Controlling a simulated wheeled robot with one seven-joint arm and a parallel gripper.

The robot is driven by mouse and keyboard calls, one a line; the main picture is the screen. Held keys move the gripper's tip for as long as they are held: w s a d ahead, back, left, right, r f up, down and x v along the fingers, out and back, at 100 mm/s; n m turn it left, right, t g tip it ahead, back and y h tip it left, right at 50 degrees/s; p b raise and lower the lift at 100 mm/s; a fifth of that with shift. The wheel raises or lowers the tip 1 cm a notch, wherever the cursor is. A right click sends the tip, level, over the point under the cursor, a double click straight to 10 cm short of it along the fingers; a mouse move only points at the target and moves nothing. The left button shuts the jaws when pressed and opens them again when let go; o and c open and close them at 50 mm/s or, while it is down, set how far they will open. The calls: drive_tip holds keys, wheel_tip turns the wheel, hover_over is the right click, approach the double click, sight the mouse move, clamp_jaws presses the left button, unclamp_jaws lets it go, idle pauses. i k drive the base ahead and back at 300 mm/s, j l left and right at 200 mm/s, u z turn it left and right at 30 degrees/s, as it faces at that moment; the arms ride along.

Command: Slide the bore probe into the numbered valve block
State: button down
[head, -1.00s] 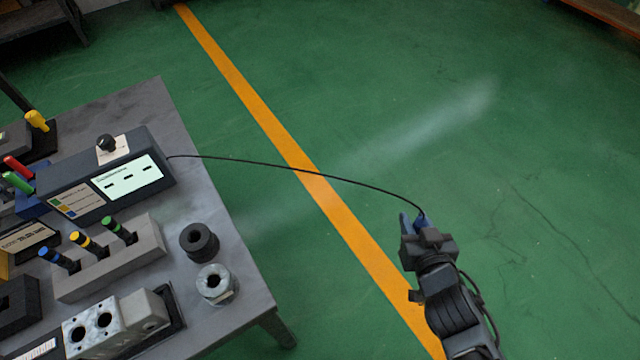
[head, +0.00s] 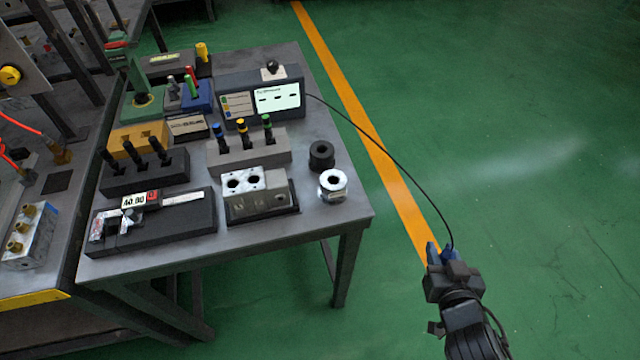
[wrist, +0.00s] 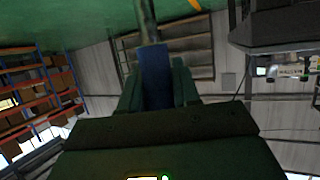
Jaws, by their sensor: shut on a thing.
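My gripper (head: 441,257) is at the lower right in the head view, beyond the table's right side and over the green floor. It is shut on the bore probe (head: 451,256), whose blue body shows between the fingers in the wrist view (wrist: 155,75), with a grey rod pointing away. A black cable runs from the probe to the display box (head: 262,98). The valve block (head: 272,203), metal with two dark bores on top, sits in a dark tray on the table, well left of my gripper. I cannot read a number on it.
A black ring (head: 321,156) and a metal ring (head: 333,186) stand right of the block. A grey rack (head: 248,151) with coloured-top pins is behind it. A caliper case (head: 180,218) lies to the left. Floor right of the table (head: 351,218) is clear.

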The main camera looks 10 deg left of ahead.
sight(240, 203)
drive_tip(key=i+l+u, duration=0.1)
drive_tip(key=u, duration=0.25)
drive_tip(key=l+u, duration=0.6)
drive_tip(key=u, duration=0.15)
drive_tip(key=i, duration=0.05)
